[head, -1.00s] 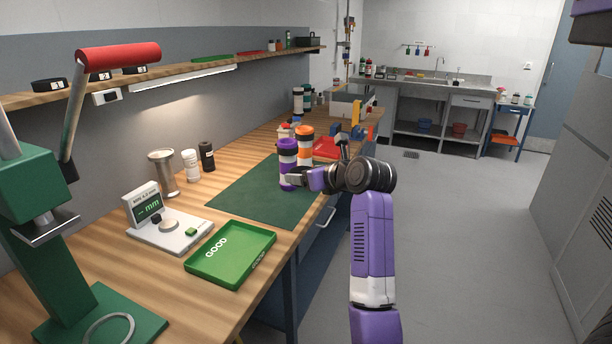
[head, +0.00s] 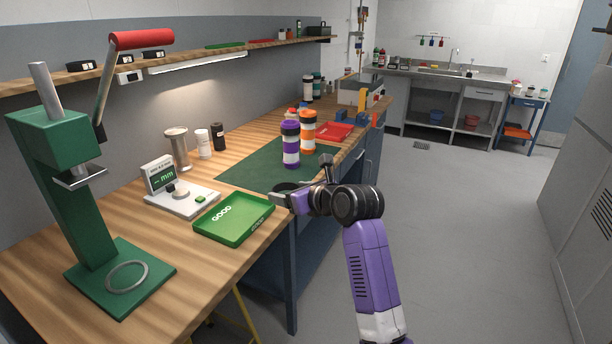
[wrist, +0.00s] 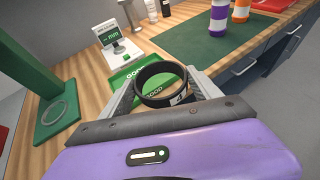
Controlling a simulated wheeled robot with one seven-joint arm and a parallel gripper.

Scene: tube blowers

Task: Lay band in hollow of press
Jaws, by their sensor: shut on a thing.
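The black band (wrist: 160,100) with a small white mark is gripped upright as a ring between the two fingers of my gripper (wrist: 166,92) in the wrist view. In the head view my gripper (head: 284,194) is at the bench's front edge, just right of the green tray, and the band shows there as a small dark ring. The green press (head: 75,200) stands at the left end of the bench, its red lever up. A round ring-shaped hollow (head: 127,277) lies on its base plate and looks empty. The press base also shows at left in the wrist view (wrist: 52,115).
The green GOOD tray (head: 232,220) and a white gauge (head: 182,203) stand between my gripper and the press. A purple-white tube (head: 290,145) and an orange-white tube (head: 308,132) stand on the green mat (head: 260,172). Floor at right is clear.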

